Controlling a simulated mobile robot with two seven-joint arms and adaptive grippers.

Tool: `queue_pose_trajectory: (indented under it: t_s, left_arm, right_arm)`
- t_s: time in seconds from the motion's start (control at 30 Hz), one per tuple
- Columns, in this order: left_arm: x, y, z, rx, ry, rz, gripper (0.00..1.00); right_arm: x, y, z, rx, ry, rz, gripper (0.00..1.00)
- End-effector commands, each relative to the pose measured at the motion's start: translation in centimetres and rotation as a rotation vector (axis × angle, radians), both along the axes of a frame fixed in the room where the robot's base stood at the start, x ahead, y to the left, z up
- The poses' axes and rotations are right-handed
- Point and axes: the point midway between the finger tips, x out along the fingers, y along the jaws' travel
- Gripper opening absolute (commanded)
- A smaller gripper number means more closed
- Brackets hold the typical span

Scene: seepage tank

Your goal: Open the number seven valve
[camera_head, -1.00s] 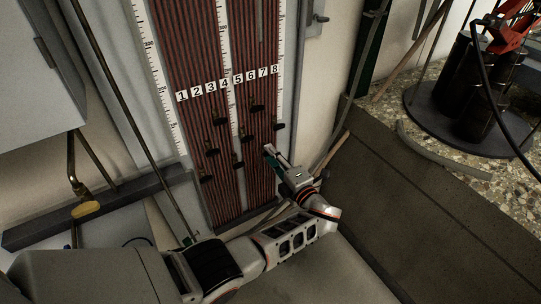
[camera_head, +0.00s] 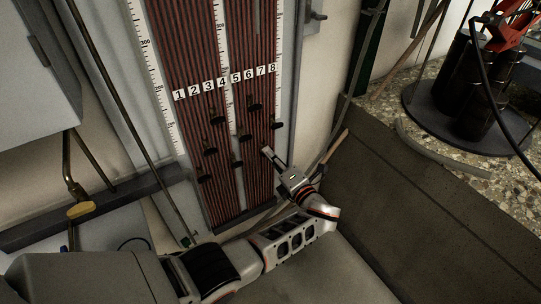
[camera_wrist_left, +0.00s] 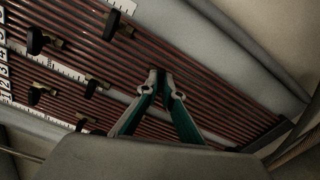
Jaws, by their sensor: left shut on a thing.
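The striped tube board (camera_head: 236,195) stands in front of me with a row of number labels 1 to 8 (camera_head: 222,82). Several small black valve handles sit staggered below the numbers, such as the one under 8 (camera_head: 278,125) and the one under 6 (camera_head: 254,106). My left gripper (camera_head: 267,153) is at the board's lower right, in line with label 7. In the left wrist view its green-sided fingers (camera_wrist_left: 160,76) converge with their tips close together at the tubes. It is shut on the number seven valve, which the fingertips hide. My right gripper is in neither view.
Neighbouring valve handles (camera_wrist_left: 115,23) project from the board close to the left fingers. A metal frame edge (camera_head: 291,100) runs along the board's right side. A grey ledge (camera_head: 390,200) lies to the right, and dark cylinders on a round base (camera_head: 470,105) stand beyond it.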

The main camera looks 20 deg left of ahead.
Motion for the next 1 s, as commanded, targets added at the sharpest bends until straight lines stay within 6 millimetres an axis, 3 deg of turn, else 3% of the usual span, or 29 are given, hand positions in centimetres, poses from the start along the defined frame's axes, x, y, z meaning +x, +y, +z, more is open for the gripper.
queue_pose_trajectory:
  t_s: [1.0]
  left_arm:
    - [-0.1,0.1,-0.4,-0.593,-0.758,0.003,0.0]
  right_arm:
    - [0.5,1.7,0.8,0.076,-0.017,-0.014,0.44]
